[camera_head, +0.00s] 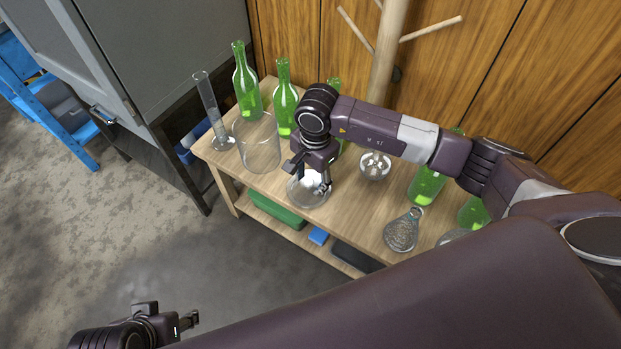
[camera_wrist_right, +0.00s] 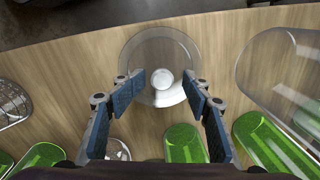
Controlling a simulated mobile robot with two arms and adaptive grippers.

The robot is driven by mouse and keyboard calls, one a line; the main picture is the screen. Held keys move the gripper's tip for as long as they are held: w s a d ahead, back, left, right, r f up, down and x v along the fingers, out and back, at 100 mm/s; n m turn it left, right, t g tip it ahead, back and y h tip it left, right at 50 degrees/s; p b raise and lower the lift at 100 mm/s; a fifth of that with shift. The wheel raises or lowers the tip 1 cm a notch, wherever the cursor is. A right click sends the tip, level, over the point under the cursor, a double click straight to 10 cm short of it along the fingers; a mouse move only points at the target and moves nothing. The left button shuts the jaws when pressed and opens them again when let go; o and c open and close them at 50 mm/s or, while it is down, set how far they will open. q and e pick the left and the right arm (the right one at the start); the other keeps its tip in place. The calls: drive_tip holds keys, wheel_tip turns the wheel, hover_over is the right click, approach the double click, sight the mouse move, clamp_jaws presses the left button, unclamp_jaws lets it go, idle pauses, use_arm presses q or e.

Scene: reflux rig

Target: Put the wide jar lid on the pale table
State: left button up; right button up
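The wide jar lid (camera_head: 308,196) is a clear round glass piece near the front edge of the pale wooden table (camera_head: 350,222). In the right wrist view the lid (camera_wrist_right: 148,96) shows a whitish central knob, and it appears to rest on the tabletop. My right gripper (camera_head: 315,188) is above it. In the wrist view the two fingers of the right gripper (camera_wrist_right: 164,82) are apart, one on each side of the knob, with a gap to it. My left gripper (camera_head: 190,320) is low at the left, away from the table; its opening is unclear.
A large glass jar (camera_head: 257,145), a tall cylinder (camera_head: 209,105) and green bottles (camera_head: 246,85) stand at the left and back. A patterned glass piece (camera_head: 402,232) lies to the right. A wooden post (camera_head: 385,60) rises behind. Bare tabletop lies right of the lid.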

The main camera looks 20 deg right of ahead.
sight(313, 183)
drive_tip(key=o, duration=0.5)
drive_tip(key=shift+c, duration=0.2)
use_arm(q)
drive_tip(key=shift+r+p, duration=0.2)
drive_tip(key=shift+p, duration=0.95)
use_arm(e)
wheel_tip(313, 183, up, 12)
drive_tip(key=shift+s+d, duration=0.15)
drive_tip(key=shift+s, duration=0.15)
use_arm(q)
drive_tip(key=shift+w+r, duration=0.15)
